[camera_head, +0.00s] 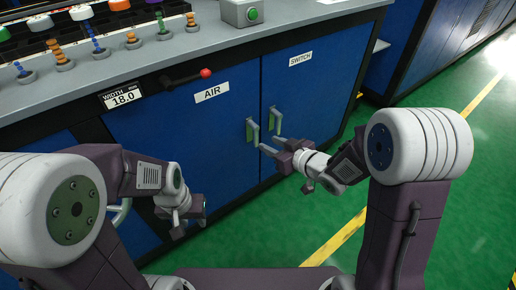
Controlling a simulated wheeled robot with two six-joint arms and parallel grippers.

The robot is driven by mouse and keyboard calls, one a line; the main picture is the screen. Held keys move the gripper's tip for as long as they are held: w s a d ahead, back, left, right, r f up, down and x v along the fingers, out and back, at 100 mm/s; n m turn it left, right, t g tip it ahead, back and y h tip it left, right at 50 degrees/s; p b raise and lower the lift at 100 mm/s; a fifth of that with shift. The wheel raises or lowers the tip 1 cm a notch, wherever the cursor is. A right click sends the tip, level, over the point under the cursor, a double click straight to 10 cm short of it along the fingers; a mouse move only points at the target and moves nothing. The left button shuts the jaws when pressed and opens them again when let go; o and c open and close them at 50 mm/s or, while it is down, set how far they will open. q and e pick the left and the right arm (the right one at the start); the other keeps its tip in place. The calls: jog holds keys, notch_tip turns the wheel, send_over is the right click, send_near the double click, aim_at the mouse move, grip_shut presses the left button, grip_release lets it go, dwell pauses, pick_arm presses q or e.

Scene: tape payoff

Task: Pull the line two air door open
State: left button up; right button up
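The air door (185,140) is a blue cabinet door with a white AIR label, and it looks closed. Its pale upright handle (251,130) is near the door's right edge. My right gripper (268,145) points left, its fingers apart, with the tips close to the lower end of the handles. I cannot tell whether they touch a handle, and nothing shows between them. My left gripper (194,214) hangs low in front of the cabinet, left of the handles; its fingers are too hidden to read.
The SWITCH door (310,90), with its own handle (275,122), is just right. A red-knobbed lever (205,74) and a width display reading 18.0 (122,97) are above the air door. Spools on posts (60,55) stand on the grey top.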

aim_at(257, 137)
jog(key=b+x, duration=0.5)
jog(key=x, duration=0.3)
jog(key=shift+w+a+f, duration=0.1)
jog(key=shift+w+f, duration=0.05)
jog(key=shift+f, duration=0.05)
jog(key=shift+w+a, duration=0.15)
jog(key=shift+w, duration=0.1)
jog(key=shift+r, duration=0.1)
grip_shut()
dwell(0.8)
